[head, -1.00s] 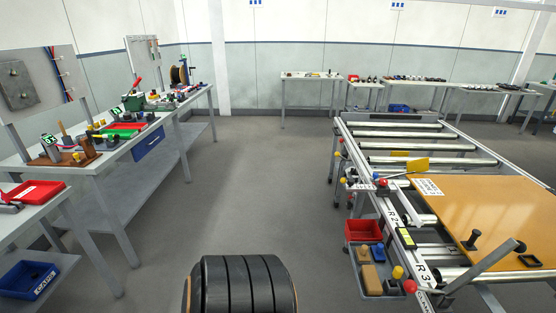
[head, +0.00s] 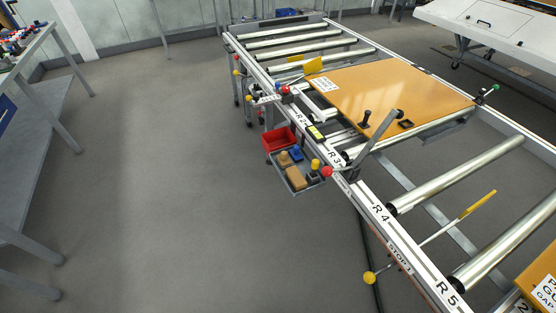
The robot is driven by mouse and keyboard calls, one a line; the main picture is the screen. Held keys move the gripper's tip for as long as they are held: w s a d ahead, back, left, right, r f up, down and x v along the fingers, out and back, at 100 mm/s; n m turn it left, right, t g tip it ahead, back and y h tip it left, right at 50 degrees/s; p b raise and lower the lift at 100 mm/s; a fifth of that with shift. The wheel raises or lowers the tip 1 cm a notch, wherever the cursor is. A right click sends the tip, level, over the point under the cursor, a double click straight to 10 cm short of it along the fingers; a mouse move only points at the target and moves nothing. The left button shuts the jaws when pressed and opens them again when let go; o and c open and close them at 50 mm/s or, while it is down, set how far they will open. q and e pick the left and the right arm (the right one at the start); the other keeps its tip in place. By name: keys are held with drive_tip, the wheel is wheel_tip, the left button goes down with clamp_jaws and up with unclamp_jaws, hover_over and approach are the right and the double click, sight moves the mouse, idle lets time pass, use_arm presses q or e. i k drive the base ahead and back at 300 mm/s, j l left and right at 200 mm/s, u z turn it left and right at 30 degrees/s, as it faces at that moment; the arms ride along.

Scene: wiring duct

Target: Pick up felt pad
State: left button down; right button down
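No piece can be told for sure as the felt pad. A grey tray (head: 281,178) hangs on the near side of the roller conveyor and holds small parts. Neither of my grippers is in view.
A red bin (head: 279,140) sits beside the tray. The conveyor rail (head: 378,209) carries red-knobbed and yellow-knobbed levers that stick out. An orange-brown board (head: 390,92) lies on the rollers. The grey floor (head: 150,200) left of the conveyor is clear; a workbench stands far left.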

sight(283, 161)
drive_tip(key=z, duration=2.3)
drive_tip(key=u, duration=2.3)
drive_tip(key=j+z, duration=0.1)
drive_tip(key=z, duration=0.5)
drive_tip(key=i+j+z, duration=0.25)
drive_tip(key=j, duration=0.3)
drive_tip(key=i+j+z, duration=0.1)
drive_tip(key=j+z, duration=0.15)
drive_tip(key=j, duration=0.3)
drive_tip(key=i+j+z, duration=0.25)
drive_tip(key=j, duration=0.35)
drive_tip(key=j+z, duration=0.25)
drive_tip(key=j, duration=0.35)
drive_tip(key=k, duration=0.05)
